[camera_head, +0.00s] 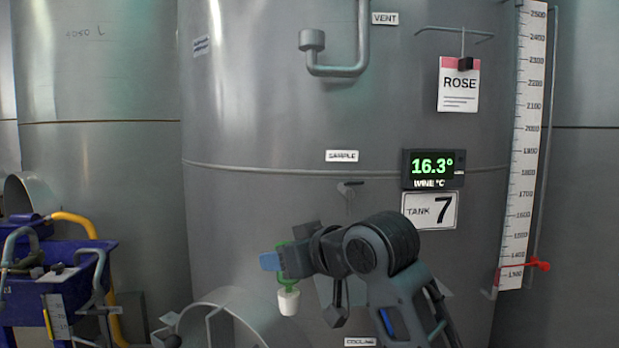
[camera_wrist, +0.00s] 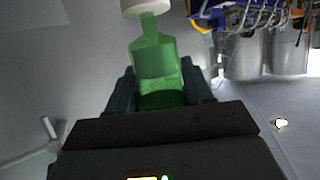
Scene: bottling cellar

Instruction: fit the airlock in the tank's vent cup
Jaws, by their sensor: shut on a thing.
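The airlock is a green see-through piece with a white stopper. In the head view the airlock (camera_head: 288,300) hangs upright from my gripper (camera_head: 277,261), stopper down. My gripper is shut on its green body, in front of the lower part of tank 7. In the wrist view the airlock (camera_wrist: 153,55) stands out between the fingers of my gripper (camera_wrist: 160,88), its white stopper cut by the top edge. The vent cup (camera_head: 312,40) is a grey cup on the end of a bent pipe beside the VENT label (camera_head: 384,18). It is well above my gripper; its inside is hidden.
The tank (camera_head: 260,120) bears a sample tap (camera_head: 350,186), a temperature display (camera_head: 432,168) and a hanging ROSE card (camera_head: 458,90). A level scale (camera_head: 525,140) stands on the right. A blue cart (camera_head: 60,270) with hoses is at lower left. Space before the upper tank wall is clear.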

